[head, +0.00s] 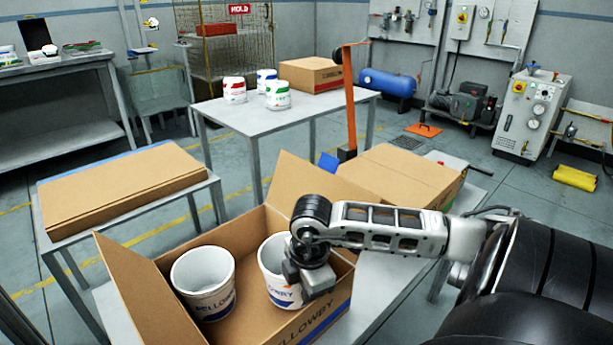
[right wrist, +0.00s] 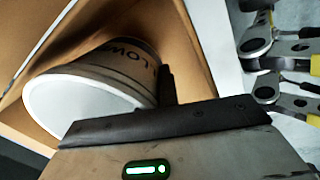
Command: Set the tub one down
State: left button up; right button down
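A white tub (head: 272,270) with blue print is in the right part of an open cardboard box (head: 320,312). Whether its base rests on the box floor is hidden. My right gripper (head: 312,280) is at this tub's right side and covers part of its wall. In the right wrist view the tub (right wrist: 85,100) tilts in the picture, and one dark finger (right wrist: 168,85) stands against or close beside its wall. The other finger is hidden, so its grip cannot be told. A second white tub (head: 203,284) stands in the box's left part. My left gripper is not in view.
Box flaps (head: 135,290) stand up around the tubs. A closed carton (head: 400,175) and an orange upright post (head: 350,100) are behind. Flat cardboard (head: 120,183) lies on a left table. More tubs (head: 277,95) stand on a back table. Tools (right wrist: 268,85) lie beside the box.

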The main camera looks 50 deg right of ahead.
pick_arm(q)
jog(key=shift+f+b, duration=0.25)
jog(key=shift+b, duration=0.2)
pick_arm(e)
jog(key=shift+f, duration=0.55)
jog(key=shift+f, duration=0.1)
jog(key=c, duration=1.7)
grip_release()
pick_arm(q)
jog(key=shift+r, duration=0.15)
pick_arm(e)
jog(key=shift+r, duration=0.35)
pick_arm(q)
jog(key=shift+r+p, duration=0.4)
jog(key=shift+p, duration=0.75)
pick_arm(e)
jog(key=r, duration=0.8)
jog(key=s+r, duration=0.1)
jog(key=r, duration=0.3)
jog(key=shift+a+r, duration=0.25)
jog(key=shift+r, duration=0.05)
